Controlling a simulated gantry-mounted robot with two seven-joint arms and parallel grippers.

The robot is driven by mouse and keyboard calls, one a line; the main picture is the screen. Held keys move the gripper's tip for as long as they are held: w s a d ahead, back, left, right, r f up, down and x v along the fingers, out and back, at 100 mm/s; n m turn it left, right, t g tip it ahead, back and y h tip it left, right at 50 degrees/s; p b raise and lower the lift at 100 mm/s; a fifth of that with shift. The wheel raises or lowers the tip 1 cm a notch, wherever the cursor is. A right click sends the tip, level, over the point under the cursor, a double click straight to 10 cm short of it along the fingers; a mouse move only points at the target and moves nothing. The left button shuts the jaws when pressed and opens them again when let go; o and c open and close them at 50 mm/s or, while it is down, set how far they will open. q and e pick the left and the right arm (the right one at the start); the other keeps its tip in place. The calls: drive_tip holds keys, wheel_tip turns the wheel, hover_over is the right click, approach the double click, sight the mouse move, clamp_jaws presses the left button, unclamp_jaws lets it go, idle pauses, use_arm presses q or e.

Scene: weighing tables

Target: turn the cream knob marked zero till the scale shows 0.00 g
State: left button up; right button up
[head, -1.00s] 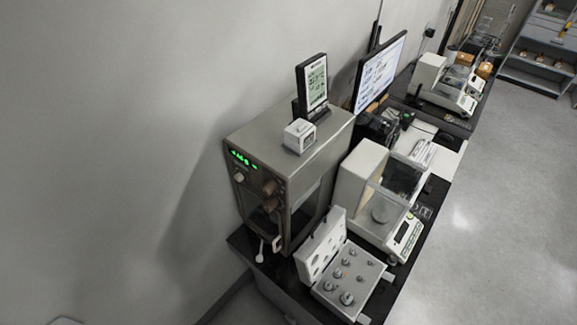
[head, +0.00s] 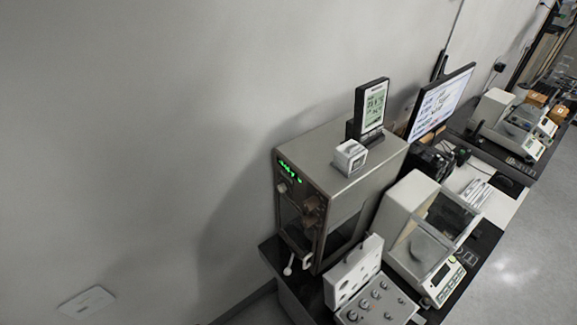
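A tall grey-brown balance (head: 346,190) stands on the dark table against the wall. Its front carries a green lit display (head: 289,170), too small to read. A pale round knob (head: 282,188) sits just below the display at the left, and darker brown knobs (head: 312,208) sit to its right. I cannot read any marking on the knobs. A small white lever (head: 289,266) shows at the front base. Neither of my grippers is in view.
A white cube (head: 349,157) and an upright display (head: 371,106) stand on top of the balance. An open weight box (head: 351,272) lies at the front. A white balance with a glass chamber (head: 410,201) and a monitor (head: 440,102) stand to the right. Bare wall fills the left.

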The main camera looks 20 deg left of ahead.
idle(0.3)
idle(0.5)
use_arm(q)
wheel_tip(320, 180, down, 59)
drive_tip(key=b, duration=5.9)
